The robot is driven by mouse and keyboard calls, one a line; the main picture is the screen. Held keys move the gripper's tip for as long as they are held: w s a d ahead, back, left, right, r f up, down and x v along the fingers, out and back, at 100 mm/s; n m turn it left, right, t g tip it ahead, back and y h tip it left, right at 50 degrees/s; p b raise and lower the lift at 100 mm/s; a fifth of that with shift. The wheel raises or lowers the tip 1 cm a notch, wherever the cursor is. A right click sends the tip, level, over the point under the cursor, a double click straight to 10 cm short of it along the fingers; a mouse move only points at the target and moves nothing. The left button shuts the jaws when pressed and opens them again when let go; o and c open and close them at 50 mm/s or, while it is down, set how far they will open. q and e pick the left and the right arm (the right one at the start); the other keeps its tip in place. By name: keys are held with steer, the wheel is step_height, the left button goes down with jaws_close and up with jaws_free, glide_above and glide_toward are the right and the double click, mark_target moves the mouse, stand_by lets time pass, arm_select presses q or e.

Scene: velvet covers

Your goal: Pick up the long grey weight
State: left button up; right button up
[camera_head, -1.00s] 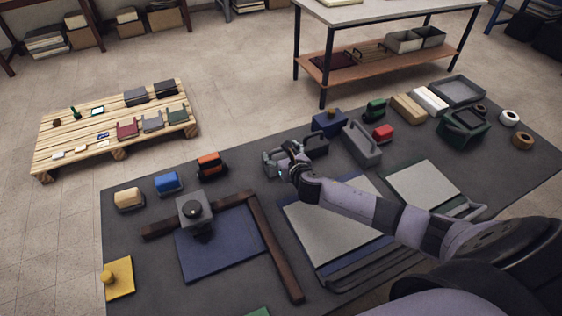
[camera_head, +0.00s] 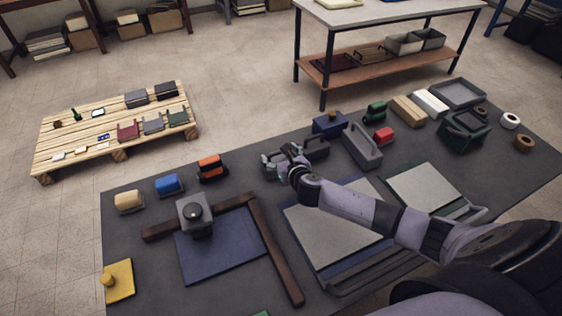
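A long grey block with a raised handle (camera_head: 362,147), which looks like the long grey weight, lies on the dark mat right of my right gripper. My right gripper (camera_head: 281,162) reaches in from the right and is low over the back middle of the mat. It is apart from that block. A smaller dark grey handled piece (camera_head: 317,149) lies just right of the gripper, partly hidden by it. The fingers are small and blend with grey shapes, so I cannot tell if they are open or hold anything. My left gripper is not in view.
The dark mat (camera_head: 135,235) holds orange (camera_head: 211,168), blue (camera_head: 169,184) and tan (camera_head: 128,201) blocks at left. A dark blue block (camera_head: 329,124) sits behind the gripper. A wooden pallet (camera_head: 75,133) and a table (camera_head: 385,12) stand beyond, with clear floor between.

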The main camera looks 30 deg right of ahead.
steer(key=shift+w+r, duration=0.1)
steer(key=shift+r, duration=0.15)
